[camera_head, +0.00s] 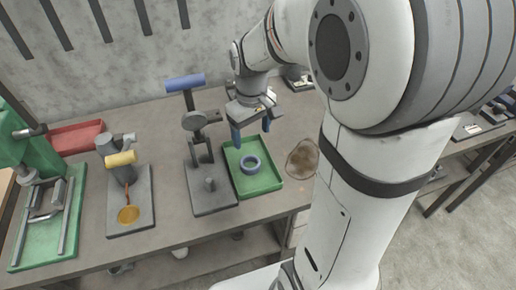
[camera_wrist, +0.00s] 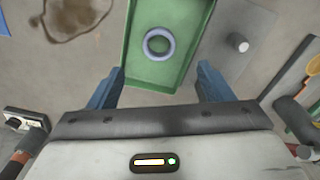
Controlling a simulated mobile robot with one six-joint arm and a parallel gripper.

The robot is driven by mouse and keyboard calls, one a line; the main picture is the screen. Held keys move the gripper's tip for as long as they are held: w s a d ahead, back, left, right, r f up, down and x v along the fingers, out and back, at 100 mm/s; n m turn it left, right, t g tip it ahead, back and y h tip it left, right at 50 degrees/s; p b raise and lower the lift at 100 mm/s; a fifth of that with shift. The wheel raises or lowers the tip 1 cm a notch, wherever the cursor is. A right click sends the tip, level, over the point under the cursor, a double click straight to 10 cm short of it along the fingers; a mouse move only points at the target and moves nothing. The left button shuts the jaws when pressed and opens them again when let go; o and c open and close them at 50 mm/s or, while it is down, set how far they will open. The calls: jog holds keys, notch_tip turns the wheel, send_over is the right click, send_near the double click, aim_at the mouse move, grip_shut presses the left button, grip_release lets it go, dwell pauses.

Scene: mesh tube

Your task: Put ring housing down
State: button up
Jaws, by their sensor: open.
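The ring housing, a blue-grey ring (camera_head: 250,165), lies flat in the green tray (camera_head: 270,186) on the workbench. In the wrist view the ring (camera_wrist: 147,45) sits in the tray (camera_wrist: 133,68), ahead of my fingers and apart from them. My gripper (camera_head: 252,132) is above the back part of the tray, with its two blue fingers spread. In the wrist view my gripper (camera_wrist: 158,86) is open, with nothing between the fingers.
A press with a blue handle (camera_head: 185,82) and grey base stands left of the tray. Further left are a yellow-handled fixture (camera_head: 121,159), a green machine (camera_head: 45,150) and a red tray (camera_head: 75,137). A brown stain (camera_head: 302,159) marks the bench right of the green tray.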

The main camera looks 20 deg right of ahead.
jog(key=s+r+m+t, duration=0.2)
jog(key=s+r+m, duration=0.1)
jog(key=s, duration=1)
jog(key=shift+s+a+r+m+t, duration=0.3)
jog(key=shift+s+r+m+t, duration=0.1)
jog(key=shift+m, duration=0.1)
